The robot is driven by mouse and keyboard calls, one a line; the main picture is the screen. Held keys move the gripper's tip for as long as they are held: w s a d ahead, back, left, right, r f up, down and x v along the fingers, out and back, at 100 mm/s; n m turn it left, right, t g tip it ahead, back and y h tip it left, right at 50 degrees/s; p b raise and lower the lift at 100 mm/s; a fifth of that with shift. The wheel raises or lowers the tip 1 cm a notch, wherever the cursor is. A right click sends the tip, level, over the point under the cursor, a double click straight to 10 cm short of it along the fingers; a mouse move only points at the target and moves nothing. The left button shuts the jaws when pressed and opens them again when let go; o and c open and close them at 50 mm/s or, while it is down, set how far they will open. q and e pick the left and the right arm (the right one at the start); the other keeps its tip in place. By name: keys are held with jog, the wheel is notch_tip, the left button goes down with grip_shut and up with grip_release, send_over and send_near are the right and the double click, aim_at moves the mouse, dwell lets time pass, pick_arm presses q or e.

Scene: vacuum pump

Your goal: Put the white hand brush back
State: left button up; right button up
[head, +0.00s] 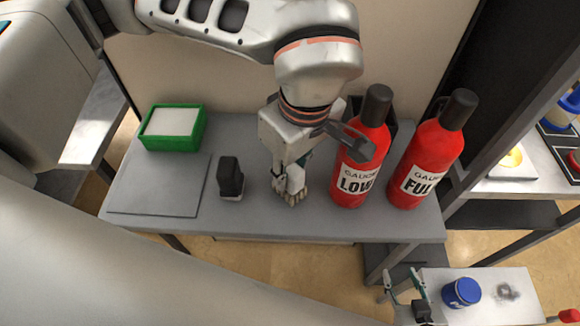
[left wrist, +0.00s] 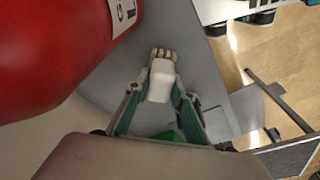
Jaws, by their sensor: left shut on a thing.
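The white hand brush (head: 296,181) is in the fingers of my left gripper (head: 287,176), over the grey table. Its tan bristles point down, close to the tabletop; I cannot tell whether they touch it. In the left wrist view the white brush (left wrist: 160,82) sits between both fingers of the left gripper (left wrist: 163,90), bristles facing away. My right gripper (head: 403,283) is low at the bottom right, fingers apart and empty, beside a small white table.
Two red bottles, LOW (head: 351,180) and FULL (head: 424,170), stand right of the brush. A black-topped object (head: 230,177) and a green box (head: 173,128) are to the left. The grey table (head: 270,225) is clear at its front. A blue jar (head: 461,292) stands near my right gripper.

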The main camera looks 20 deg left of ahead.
pick_arm(q)
jog(key=shift+f, duration=0.15)
jog(key=o, duration=1.1)
jog(key=r, duration=0.4)
jog(key=d+r, duration=0.1)
jog(key=r, duration=0.3)
jog(key=s+r, duration=0.1)
jog(key=r, duration=0.3)
jog(key=shift+d+r, duration=0.1)
jog(key=shift+d, duration=0.15)
